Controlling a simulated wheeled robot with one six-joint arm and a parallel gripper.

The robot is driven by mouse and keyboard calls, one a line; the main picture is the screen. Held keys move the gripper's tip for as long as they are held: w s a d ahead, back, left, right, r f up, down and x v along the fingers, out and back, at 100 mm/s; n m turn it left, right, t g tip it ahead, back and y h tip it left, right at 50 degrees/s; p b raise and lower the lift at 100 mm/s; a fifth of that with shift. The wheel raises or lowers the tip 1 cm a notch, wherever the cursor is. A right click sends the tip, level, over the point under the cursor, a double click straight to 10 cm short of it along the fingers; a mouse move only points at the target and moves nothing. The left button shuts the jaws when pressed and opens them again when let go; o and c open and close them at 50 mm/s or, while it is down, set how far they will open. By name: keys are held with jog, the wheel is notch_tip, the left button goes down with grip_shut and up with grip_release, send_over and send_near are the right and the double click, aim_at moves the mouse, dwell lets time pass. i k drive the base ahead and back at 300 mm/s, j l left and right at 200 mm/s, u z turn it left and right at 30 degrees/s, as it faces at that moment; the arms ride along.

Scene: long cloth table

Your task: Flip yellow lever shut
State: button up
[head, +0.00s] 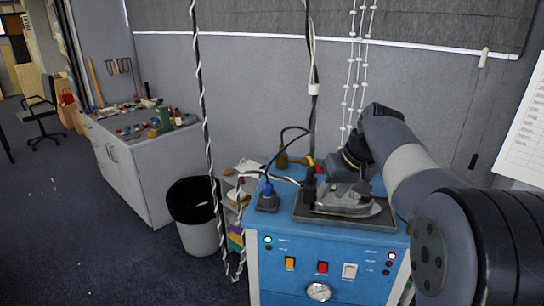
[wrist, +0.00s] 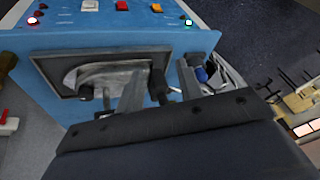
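A small yellow piece (head: 311,160), apparently the lever, shows in the head view behind the iron, beside a brass-coloured fitting (head: 282,160). Its exact angle is too small to tell. In the wrist view a small orange-brown piece (wrist: 157,86) shows between my fingers; I cannot tell whether it is the lever. My gripper (wrist: 160,80) is open, with its two grey fingers apart and nothing visibly held. In the head view my arm reaches in from the right and ends above the back of the blue machine, partly hiding what lies behind.
The blue machine (head: 330,254) has buttons and a gauge in front. A metal iron (head: 346,203) rests on its dark tray (head: 385,218). A blue plug (head: 267,198) and cables stand at left. Cords hang from above. A bin (head: 198,236) and cabinet (head: 160,178) stand left.

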aim_at(308, 158)
jog(key=i+j+u, duration=0.15)
jog(key=u, duration=0.15)
jog(key=i+j+u, duration=0.25)
jog(key=i+l+z, duration=0.15)
jog(key=i+z, duration=0.15)
jog(key=z, duration=0.15)
jog(key=i+l+z, duration=0.1)
jog(key=i+z, duration=0.2)
jog(key=z, duration=0.15)
